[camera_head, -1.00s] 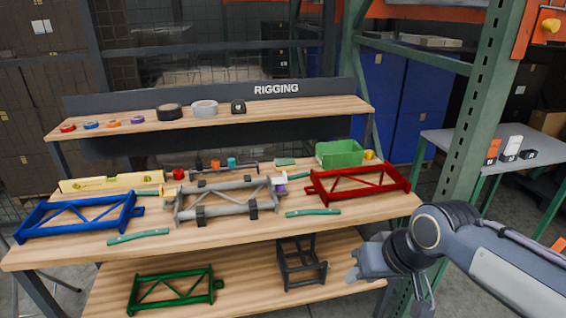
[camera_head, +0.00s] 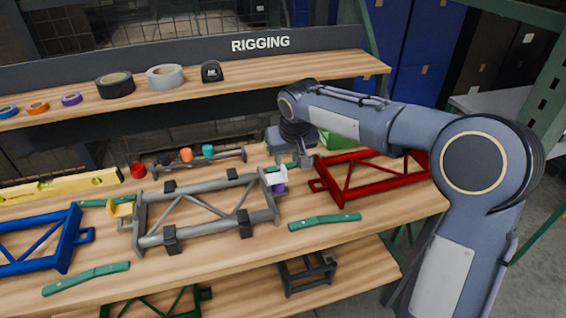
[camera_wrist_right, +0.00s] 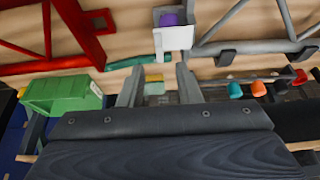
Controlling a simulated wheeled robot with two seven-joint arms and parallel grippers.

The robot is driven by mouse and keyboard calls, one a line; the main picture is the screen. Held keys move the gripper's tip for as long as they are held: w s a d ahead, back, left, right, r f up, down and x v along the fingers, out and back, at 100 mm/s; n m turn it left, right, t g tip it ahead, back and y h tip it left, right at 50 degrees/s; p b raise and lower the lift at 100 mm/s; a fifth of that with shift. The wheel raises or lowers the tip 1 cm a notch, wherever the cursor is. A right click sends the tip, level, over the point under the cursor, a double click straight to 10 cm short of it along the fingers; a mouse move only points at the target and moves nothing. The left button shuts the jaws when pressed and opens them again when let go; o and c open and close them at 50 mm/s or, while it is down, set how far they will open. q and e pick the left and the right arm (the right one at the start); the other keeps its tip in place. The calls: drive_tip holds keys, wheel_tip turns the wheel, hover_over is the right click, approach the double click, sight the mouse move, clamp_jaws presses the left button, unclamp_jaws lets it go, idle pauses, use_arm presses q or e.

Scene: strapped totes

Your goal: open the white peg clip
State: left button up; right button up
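The white peg clip (camera_head: 276,178) sits at the right end of the grey frame (camera_head: 205,203) on the bench, with a purple piece (camera_head: 279,188) at it. In the right wrist view the white clip (camera_wrist_right: 174,38) is upper centre, just beyond my fingertips, with the purple piece (camera_wrist_right: 169,18) partly inside its outline. My right gripper (camera_head: 289,160) hovers just behind the clip in the head view. In the wrist view its two fingers (camera_wrist_right: 160,74) are apart with nothing held, and do not appear to touch the clip. My left gripper is out of view.
A red frame (camera_head: 352,190) and a green bin (camera_head: 345,140) stand close right of the clip. A yellow piece (camera_head: 121,209) is at the grey frame's left end. A green strap (camera_head: 325,221) lies in front. A rack with coloured pegs (camera_head: 207,151) stands behind.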

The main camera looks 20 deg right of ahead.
sight(284, 169)
drive_tip(key=x, duration=0.6)
drive_tip(key=shift+f, duration=0.15)
drive_tip(key=shift+c, duration=0.3)
clamp_jaws()
